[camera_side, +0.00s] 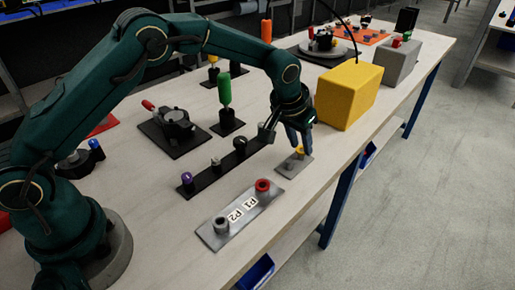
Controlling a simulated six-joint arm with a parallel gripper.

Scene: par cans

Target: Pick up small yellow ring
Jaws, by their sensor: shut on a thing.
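The small yellow ring (299,150) shows at the lower end of my gripper (298,147), above a small grey plate (293,165) near the table's front edge. My gripper points down and its fingers are shut on the ring, hiding part of it. I cannot tell whether the ring still touches the plate.
A grey plate marked P1 and P2 (229,228) holds a red ring (263,185) and a grey ring (221,224). A black strip (203,184) with several small parts lies behind it. A yellow block (347,94) stands close to the right of my gripper.

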